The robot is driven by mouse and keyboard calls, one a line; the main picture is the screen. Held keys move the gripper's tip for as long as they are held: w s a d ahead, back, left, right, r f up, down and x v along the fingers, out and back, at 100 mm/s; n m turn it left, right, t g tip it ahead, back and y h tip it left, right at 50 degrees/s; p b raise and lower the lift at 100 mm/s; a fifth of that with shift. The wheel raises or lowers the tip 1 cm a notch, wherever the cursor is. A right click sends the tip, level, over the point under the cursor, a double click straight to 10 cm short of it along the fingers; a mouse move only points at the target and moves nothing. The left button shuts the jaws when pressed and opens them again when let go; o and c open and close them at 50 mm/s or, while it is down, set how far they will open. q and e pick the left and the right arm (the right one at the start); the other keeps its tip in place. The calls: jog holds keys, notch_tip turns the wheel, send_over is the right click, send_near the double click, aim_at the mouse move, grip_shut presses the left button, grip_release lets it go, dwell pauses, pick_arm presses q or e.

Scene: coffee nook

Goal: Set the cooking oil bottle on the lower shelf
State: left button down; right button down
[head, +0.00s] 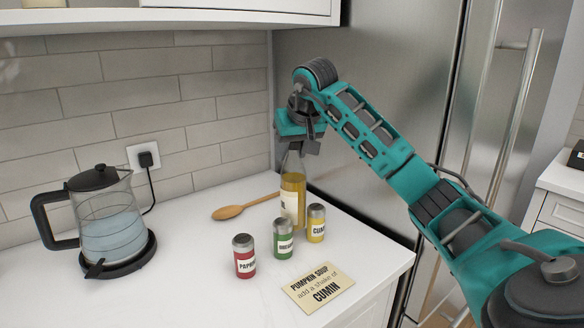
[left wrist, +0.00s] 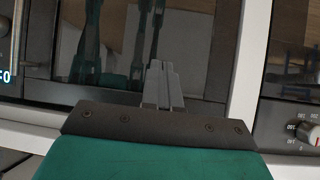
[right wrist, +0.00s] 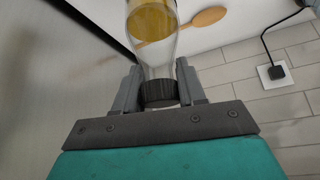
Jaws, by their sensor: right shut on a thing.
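The cooking oil bottle (head: 292,196) stands upright at the back of the white counter, with yellow oil in its lower part. My right gripper (head: 298,145) comes down from above and is shut on its neck. In the right wrist view the bottle (right wrist: 152,45) has its dark cap (right wrist: 159,93) between the two fingers (right wrist: 158,85). A shelf or cabinet bottom (head: 180,17) crosses the top of the head view; its inside is mostly cut off. My left gripper (left wrist: 158,85) shows only in the left wrist view, its fingers together and empty, before a dark glossy front.
Red (head: 244,256), green (head: 283,239) and yellow (head: 316,223) spice shakers stand close in front of the bottle. A recipe card (head: 317,288), a wooden spoon (head: 245,207) and a kettle (head: 105,220) are on the counter. The steel fridge (head: 370,90) is at right.

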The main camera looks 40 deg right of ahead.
aim_at(292, 166)
jog(key=shift+f, duration=2.15)
jog(key=c, duration=0.7)
grip_release()
jog(key=shift+f, duration=0.1)
jog(key=shift+o, duration=0.2)
